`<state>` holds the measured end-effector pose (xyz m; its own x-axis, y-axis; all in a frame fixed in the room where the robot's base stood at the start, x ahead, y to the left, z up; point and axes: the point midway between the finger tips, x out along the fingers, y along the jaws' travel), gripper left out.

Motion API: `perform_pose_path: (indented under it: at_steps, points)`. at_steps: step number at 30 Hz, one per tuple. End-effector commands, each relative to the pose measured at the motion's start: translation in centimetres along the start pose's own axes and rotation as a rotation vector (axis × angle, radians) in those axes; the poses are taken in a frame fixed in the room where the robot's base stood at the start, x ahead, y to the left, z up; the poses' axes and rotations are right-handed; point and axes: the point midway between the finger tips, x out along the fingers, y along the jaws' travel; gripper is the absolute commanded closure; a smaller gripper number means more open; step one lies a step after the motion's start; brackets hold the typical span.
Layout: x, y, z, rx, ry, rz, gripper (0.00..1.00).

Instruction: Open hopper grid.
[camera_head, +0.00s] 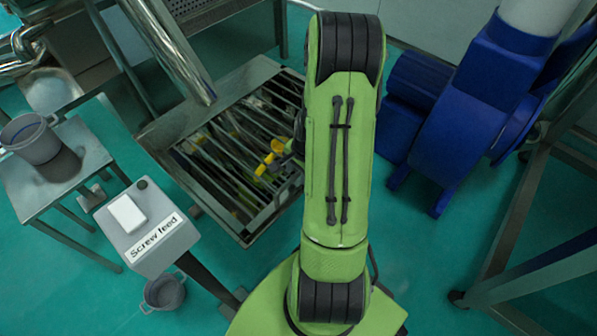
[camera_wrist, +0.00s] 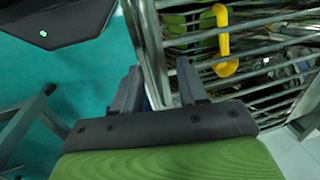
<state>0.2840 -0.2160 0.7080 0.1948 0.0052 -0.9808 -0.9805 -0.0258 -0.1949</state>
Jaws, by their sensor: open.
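The hopper grid (camera_head: 262,120) is a set of parallel metal bars lying flat in a rectangular grey hopper (camera_head: 168,128), left of my arm. Yellow parts (camera_head: 277,148) show at the grid's right side, close to my arm. In the wrist view a curved yellow handle (camera_wrist: 223,45) stands out on the grid bars (camera_wrist: 185,42), up and to the right of the jaws. My gripper (camera_wrist: 159,66) is open and empty, apart from the handle, with the hopper's metal rim (camera_wrist: 148,40) showing between and beyond its fingers. In the head view my arm mostly hides the gripper.
A Screw feed box (camera_head: 150,235) stands on a post at the lower left, beside a small metal table (camera_head: 85,140) with a grey pot (camera_head: 32,140). A slanted metal pipe (camera_head: 168,45) hangs over the hopper. Blue machinery (camera_head: 455,110) stands right of my arm.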

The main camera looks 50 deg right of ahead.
Motion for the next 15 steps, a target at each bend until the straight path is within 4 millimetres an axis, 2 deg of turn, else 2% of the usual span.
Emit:
perform_pose_path:
  at_steps: [3,12,15]
  points:
    - [-0.09,-0.03,-0.01,0.000,0.000,0.000,0.58]
    - [-0.12,-0.02,0.00,0.000,0.000,0.000,1.00]
    - [-0.12,-0.02,0.00,0.000,0.000,0.000,1.00]
